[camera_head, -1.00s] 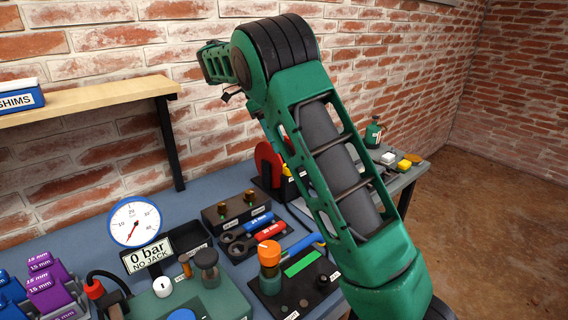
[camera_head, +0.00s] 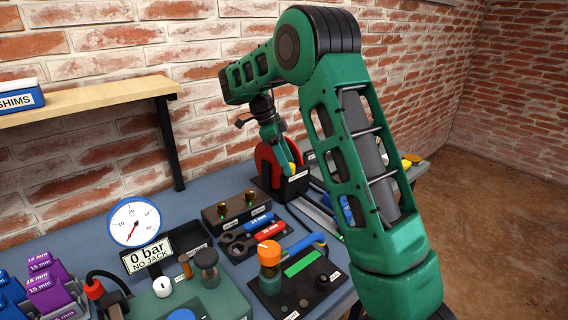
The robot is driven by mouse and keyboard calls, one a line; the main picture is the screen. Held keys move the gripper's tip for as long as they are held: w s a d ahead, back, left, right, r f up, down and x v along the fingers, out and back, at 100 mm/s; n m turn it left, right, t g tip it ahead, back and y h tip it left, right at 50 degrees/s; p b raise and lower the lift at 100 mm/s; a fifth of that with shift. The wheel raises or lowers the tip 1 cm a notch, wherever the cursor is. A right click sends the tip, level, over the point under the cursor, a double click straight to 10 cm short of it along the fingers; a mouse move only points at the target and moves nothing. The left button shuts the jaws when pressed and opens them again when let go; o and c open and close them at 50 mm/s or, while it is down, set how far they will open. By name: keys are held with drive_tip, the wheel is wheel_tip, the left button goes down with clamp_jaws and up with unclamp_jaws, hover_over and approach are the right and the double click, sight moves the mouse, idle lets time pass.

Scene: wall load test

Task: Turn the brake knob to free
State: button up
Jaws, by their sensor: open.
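My gripper (camera_head: 287,160) points down at the back of the bench, in front of the upper part of a red reel-like disc (camera_head: 264,160) in a dark stand. It partly hides the disc, and I cannot tell whether it touches it. A small yellow part (camera_head: 291,168) shows beside the fingers. I see no readable brake mark, so I cannot tell for sure which part is the brake knob. An orange-topped knob (camera_head: 269,252) stands upright on a black plate with a green strip at the front. A white knob (camera_head: 163,287) sits on the green pump unit.
A gauge (camera_head: 134,222) stands over a "0 bar NO JACK" display (camera_head: 147,255). A black block with brass fittings (camera_head: 229,211) and a tray of blue and red tools (camera_head: 252,234) lie mid-bench. Purple blocks (camera_head: 45,280) are at left, below a wooden shelf (camera_head: 90,101).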

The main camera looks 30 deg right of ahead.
drive_tip(key=shift+c, duration=0.5)
drive_tip(key=c, duration=0.9)
drive_tip(key=shift+n+t, duration=0.3)
drive_tip(key=shift+n, duration=0.5)
drive_tip(key=o, duration=1)
drive_tip(key=shift+r, duration=0.1)
drive_tip(key=v, duration=1)
drive_tip(key=shift+a+r, duration=0.2)
drive_tip(key=shift+a, duration=0.1)
drive_tip(key=shift+w, duration=0.1)
